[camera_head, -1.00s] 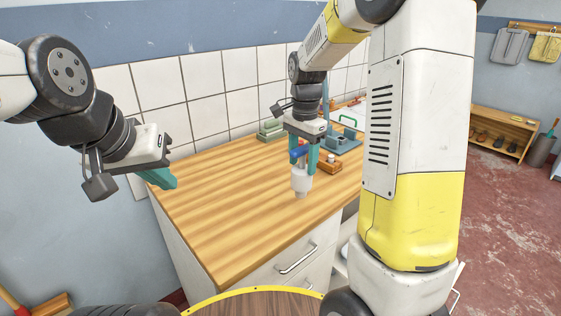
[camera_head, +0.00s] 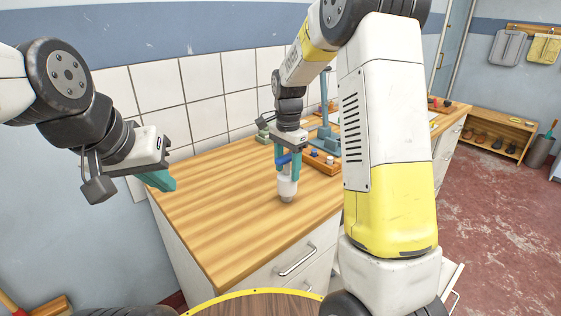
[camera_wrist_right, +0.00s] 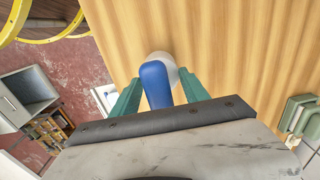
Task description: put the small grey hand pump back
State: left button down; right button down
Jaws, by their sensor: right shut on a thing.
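The hand pump, with a pale grey-white body (camera_head: 287,188) and a blue handle, is in my right gripper (camera_head: 287,172). The teal fingers stand on both sides of it, and it hangs upright at or just above the wooden worktop (camera_head: 215,200); I cannot tell if its bottom touches. In the right wrist view the blue handle (camera_wrist_right: 156,84) lies between the fingers and hides most of the pale body. My left gripper (camera_head: 160,181) is over the worktop's left edge, with nothing visible in it; its finger gap is not clear.
A wooden holder (camera_head: 321,162) with small pieces and a blue-grey stand (camera_head: 326,136) are behind and right of the pump. Green blocks (camera_head: 262,136) are by the tiled wall (camera_head: 206,115). The worktop's left and front are clear. A low shoe bench (camera_head: 497,134) stands far right.

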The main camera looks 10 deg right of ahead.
jog(key=c, duration=0.6)
grip_release()
jog(key=shift+o, duration=0.2)
notch_tip(320, 180, up, 12)
jog(key=shift+s+r, duration=0.1)
jog(key=s+d+r+n+t+y, duration=0.25)
jog(key=s+r+n, duration=0.25)
jog(key=s, duration=0.6)
jog(key=s+f+n+t, duration=0.2)
jog(key=s+n, duration=0.4)
jog(key=s, duration=0.8)
jog(key=shift+f+n+t, duration=0.2)
jog(key=shift+n+t, duration=0.2)
jog(key=shift+t, duration=0.45)
